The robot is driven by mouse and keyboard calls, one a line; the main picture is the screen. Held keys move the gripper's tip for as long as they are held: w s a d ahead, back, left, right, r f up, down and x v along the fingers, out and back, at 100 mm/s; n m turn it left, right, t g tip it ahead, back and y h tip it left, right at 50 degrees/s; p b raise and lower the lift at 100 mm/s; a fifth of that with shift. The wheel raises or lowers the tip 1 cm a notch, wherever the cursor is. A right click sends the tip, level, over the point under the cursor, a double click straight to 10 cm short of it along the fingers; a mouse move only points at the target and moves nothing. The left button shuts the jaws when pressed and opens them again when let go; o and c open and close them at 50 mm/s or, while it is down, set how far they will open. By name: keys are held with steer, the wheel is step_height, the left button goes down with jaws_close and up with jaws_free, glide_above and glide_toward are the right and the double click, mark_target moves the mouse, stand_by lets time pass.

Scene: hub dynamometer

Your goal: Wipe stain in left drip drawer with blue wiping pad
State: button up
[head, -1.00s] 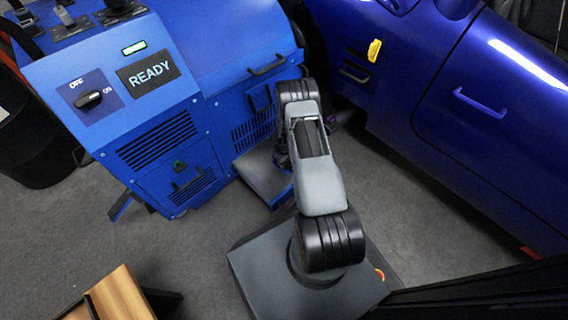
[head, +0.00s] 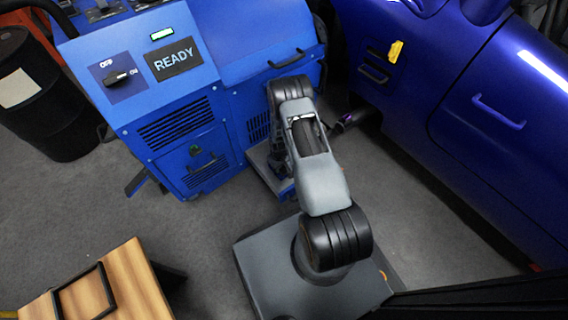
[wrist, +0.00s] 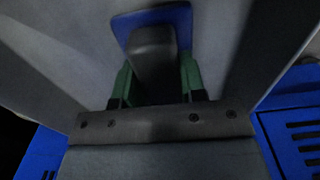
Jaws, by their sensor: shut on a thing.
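In the wrist view the blue wiping pad (wrist: 183,20) has a dark grey grip block. My gripper (wrist: 155,70), with green fingers, is shut on this block. The pad lies over a pale grey surface, which looks like the inside of the open drawer (wrist: 60,45) with walls at both sides. I cannot tell whether the pad touches it. In the head view an open grey drawer (head: 264,170) sticks out low from the blue machine, partly behind my arm. My gripper and the pad are hidden there by my arm. I see no stain in either view.
The blue machine (head: 183,115) has a READY display and a switch. A blue car body (head: 480,110) with a yellow tag (head: 395,51) stands at right. A black drum (head: 45,95) is at far left. A wooden table (head: 125,280) is at lower left. Grey floor (head: 120,215) lies free between.

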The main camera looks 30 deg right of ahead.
steer(key=shift+s+a, duration=0.25)
steer(key=shift+a, duration=1)
step_height(320, 180, up, 8)
steer(key=p, duration=0.5)
steer(key=shift+d+r, duration=0.1)
steer(key=shift+r, duration=0.1)
